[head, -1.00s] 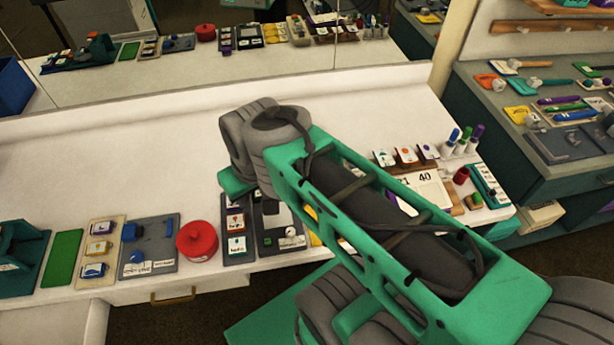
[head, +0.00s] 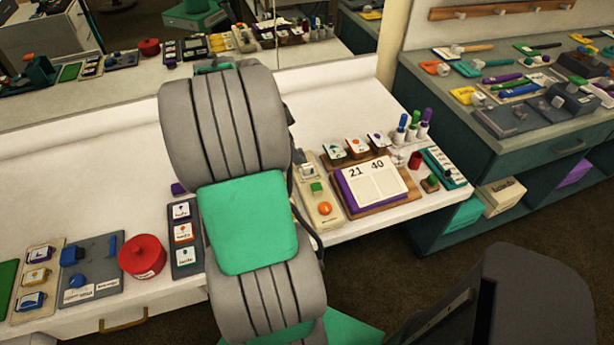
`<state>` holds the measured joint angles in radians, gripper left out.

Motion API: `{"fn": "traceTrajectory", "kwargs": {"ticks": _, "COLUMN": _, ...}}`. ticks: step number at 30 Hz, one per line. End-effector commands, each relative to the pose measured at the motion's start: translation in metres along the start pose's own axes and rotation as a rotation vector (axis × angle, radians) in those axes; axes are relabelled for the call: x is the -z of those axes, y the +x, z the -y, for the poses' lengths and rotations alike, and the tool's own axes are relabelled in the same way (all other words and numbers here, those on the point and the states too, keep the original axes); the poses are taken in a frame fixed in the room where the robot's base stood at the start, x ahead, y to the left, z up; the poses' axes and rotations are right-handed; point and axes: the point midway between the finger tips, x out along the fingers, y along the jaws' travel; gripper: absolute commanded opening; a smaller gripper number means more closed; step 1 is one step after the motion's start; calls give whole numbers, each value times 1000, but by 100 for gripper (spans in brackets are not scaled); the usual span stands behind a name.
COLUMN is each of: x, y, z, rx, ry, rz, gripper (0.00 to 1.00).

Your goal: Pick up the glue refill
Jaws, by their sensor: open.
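I cannot pick out the glue refill with certainty; small labels are unreadable, and my arm hides part of the white bench (head: 95,175). A dark grey and black form at the lower right, close to the camera, appears to be my gripper (head: 465,312). It is cut off by the picture's edge, in front of the floor and apart from the bench items. I see nothing held in it.
A red pot (head: 142,256) and labelled trays stand left of my arm. Right of it are a beige tray (head: 312,207), a calendar (head: 372,182) and upright markers (head: 414,127). A grey side counter (head: 455,125) holds tools. The bench's back left is clear.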

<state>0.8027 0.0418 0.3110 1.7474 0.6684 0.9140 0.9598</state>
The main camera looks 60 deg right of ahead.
Motion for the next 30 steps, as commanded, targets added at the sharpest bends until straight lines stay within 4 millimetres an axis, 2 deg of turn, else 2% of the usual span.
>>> {"fn": "traceTrajectory", "kwargs": {"ticks": 2, "x": 8, "y": 13, "z": -1, "rx": -14, "ry": 41, "rz": -7, "gripper": 45}}
{"fn": "traceTrajectory", "kwargs": {"ticks": 15, "x": 12, "y": 77, "z": -4, "rx": -11, "ry": 33, "rz": -4, "gripper": 45}}
{"fn": "traceTrajectory", "kwargs": {"ticks": 22, "x": 11, "y": 79, "z": -3, "rx": -7, "ry": 32, "rz": -4, "gripper": 45}}
{"fn": "traceTrajectory", "kwargs": {"ticks": 30, "x": 11, "y": 79, "z": -3, "rx": -7, "ry": 31, "rz": -4, "gripper": 23}}
